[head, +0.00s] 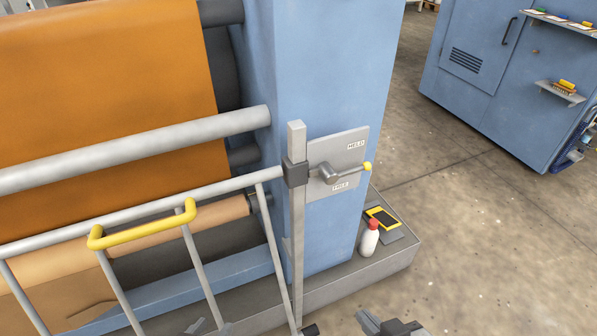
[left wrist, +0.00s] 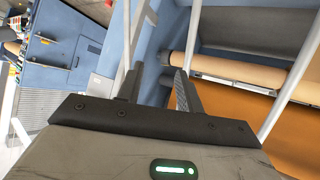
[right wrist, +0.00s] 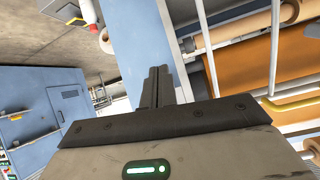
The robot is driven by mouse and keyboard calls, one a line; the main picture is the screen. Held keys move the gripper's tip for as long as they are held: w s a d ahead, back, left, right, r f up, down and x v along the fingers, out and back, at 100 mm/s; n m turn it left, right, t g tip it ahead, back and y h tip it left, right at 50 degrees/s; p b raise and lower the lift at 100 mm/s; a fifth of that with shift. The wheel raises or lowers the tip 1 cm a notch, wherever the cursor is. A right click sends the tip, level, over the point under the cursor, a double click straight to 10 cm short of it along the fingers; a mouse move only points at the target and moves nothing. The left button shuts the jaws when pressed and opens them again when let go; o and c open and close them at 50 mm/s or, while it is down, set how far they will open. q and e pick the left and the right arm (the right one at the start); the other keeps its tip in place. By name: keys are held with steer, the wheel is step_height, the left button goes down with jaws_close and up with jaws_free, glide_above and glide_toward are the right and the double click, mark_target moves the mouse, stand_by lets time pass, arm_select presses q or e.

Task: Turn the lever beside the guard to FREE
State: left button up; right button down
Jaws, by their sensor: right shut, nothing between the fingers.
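The lever (head: 345,170) is a grey arm with a yellow knob on a grey plate (head: 352,160) fixed to the blue column. The plate reads HELD near its top and FREE near its bottom. The lever points right and slightly up, between the two labels. The guard (head: 115,208) is a grey rail frame with a yellow handle (head: 142,225), left of the lever. My right gripper (head: 368,321) is shut and empty, well below the lever; its fingers (right wrist: 157,86) meet. My left gripper (left wrist: 158,92) is open and empty, low by the guard bars. Neither touches the lever.
A white bottle with a red cap (head: 369,238) and a yellow-edged device (head: 382,217) stand on the machine's grey base ledge (head: 390,258). Orange web and rollers (head: 120,152) lie behind the guard. A blue cabinet (head: 490,80) stands at the back right. The floor between is clear.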

arm_select(q)
steer(key=shift+a, duration=0.2)
arm_select(e)
steer(key=shift+a, duration=0.2)
arm_select(q)
steer(key=shift+r, duration=0.1)
steer(key=shift+d+b, duration=0.15)
steer(key=shift+b, duration=0.55)
arm_select(e)
steer(key=w+d+r+n+t+y, duration=0.2)
steer(key=w+d+r+t+y, duration=0.2)
steer(key=w+r+t, duration=0.5)
step_height(320, 180, up, 5)
steer(key=shift+w+d+f+t, duration=0.15)
steer(key=shift+w+d+t, duration=0.25)
steer(key=shift+w+d, duration=0.7)
arm_select(q)
steer(key=shift+f, duration=0.2)
